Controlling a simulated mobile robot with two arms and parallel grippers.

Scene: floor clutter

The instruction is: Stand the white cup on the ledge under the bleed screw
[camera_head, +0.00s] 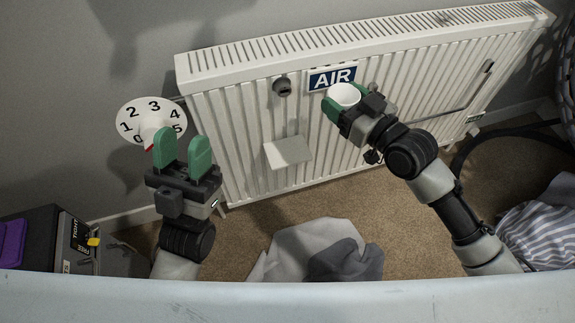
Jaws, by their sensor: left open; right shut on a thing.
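The white cup (344,95) is held in my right gripper (341,101), whose green fingers are shut on it. The cup is in front of the radiator, just below the AIR sign, and its open top faces up toward the camera. The bleed screw (282,87) is a dark round fitting on the radiator's upper left. The ledge (288,152) is a small pale plate sticking out below the screw; nothing stands on it. The cup is to the right of and above the ledge in the picture. My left gripper (182,150) is open and empty, in front of the numbered dial.
The white radiator (235,140) carries a blue AIR sign (331,78). A numbered dial (151,121) is at its left end. A dark case (70,245) stands lower left. Grey cloths (315,250) and striped fabric (540,230) lie on the carpet. A dark hose (500,133) curves at right.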

